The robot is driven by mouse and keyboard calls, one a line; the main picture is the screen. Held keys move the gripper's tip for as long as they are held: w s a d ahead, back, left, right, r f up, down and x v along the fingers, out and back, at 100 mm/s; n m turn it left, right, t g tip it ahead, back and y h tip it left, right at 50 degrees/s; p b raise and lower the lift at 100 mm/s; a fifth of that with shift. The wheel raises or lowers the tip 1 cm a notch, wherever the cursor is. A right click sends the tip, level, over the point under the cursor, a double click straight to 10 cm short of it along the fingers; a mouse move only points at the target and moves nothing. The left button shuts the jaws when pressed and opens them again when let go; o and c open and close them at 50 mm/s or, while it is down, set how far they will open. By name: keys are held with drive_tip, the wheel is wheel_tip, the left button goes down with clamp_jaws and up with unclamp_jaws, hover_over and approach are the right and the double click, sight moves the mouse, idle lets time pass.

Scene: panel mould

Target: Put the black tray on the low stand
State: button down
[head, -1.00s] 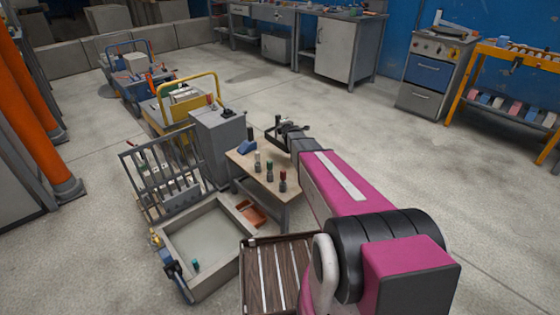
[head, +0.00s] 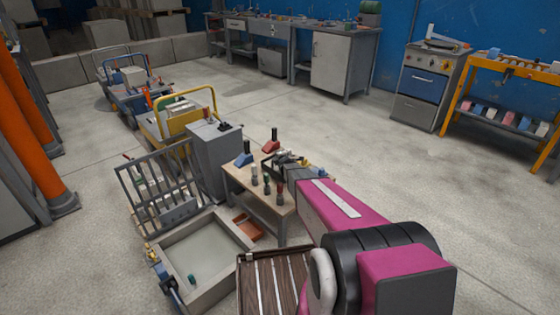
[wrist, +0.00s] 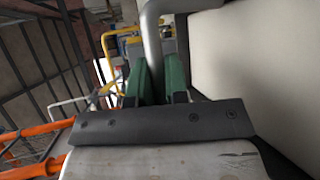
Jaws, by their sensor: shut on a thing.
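My gripper (head: 268,162) is over the low wood-topped table (head: 256,197), the likeliest low stand. In the wrist view its green finger pads (wrist: 160,80) are shut on a bent grey bar (wrist: 152,35), whose other end leaves the picture. In the head view a small dark shape shows at my gripper. I cannot tell whether it is part of the black tray. No black tray shows clearly in either view. My arm hides the right part of the table.
Several small bottles (head: 267,186) stand on the table, with a blue tool (head: 243,158) at its left and a red tool (head: 271,146) at its far side. A grey cabinet (head: 214,160), a barred rack (head: 158,190) and a shallow grey trough (head: 240,252) crowd its left.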

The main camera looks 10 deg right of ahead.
drive_tip(key=shift+f, duration=1)
drive_tip(key=shift+f, duration=0.1)
drive_tip(key=c, duration=1.1)
unclamp_jaws()
